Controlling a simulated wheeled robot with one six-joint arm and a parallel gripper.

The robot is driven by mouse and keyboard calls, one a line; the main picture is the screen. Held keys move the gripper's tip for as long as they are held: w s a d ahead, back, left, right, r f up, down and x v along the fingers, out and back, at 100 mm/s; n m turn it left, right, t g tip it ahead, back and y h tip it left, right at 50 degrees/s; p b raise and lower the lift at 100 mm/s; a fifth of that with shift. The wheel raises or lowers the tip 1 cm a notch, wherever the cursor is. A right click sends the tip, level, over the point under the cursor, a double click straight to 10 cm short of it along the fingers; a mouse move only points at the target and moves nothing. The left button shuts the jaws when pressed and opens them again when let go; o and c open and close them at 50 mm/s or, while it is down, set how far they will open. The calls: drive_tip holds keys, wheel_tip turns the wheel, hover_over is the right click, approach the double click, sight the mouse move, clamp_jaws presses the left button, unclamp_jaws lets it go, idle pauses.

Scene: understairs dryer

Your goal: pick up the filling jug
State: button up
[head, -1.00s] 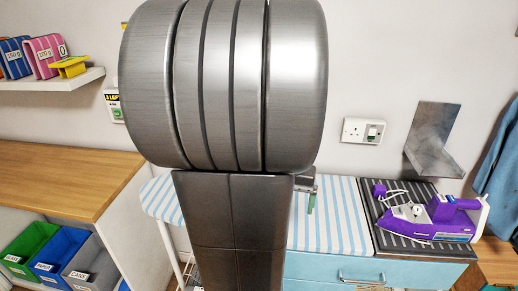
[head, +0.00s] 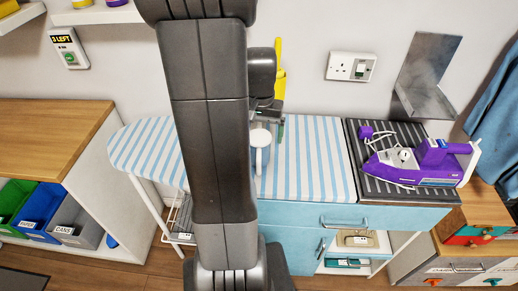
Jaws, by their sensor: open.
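A pale blue jug with a white top, seemingly the filling jug (head: 261,158), stands on the striped ironing board, just right of my arm. My arm covers its left side, so its full shape is hidden. My gripper (head: 268,112) is above and behind the jug in the picture, partly hidden by my arm. It is open. I cannot tell how far it is from the jug, and I see nothing held.
The striped ironing board (head: 310,160) is clear to the right of the jug. A purple iron (head: 430,163) stands on a dark ribbed rest (head: 370,188). A bent metal bracket (head: 425,75) is on the wall. A wooden counter (head: 45,135) is at left.

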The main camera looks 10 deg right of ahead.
sight(259, 137)
drive_tip(key=shift+w+a+f, duration=0.1)
drive_tip(key=shift+w+f, duration=0.1)
drive_tip(key=shift+f, duration=0.7)
drive_tip(key=shift+w+f, duration=0.15)
drive_tip(key=shift+f, duration=0.7)
drive_tip(key=shift+w+a+f, duration=0.1)
drive_tip(key=shift+w+f, duration=0.1)
drive_tip(key=shift+f, duration=0.7)
drive_tip(key=c, duration=1.2)
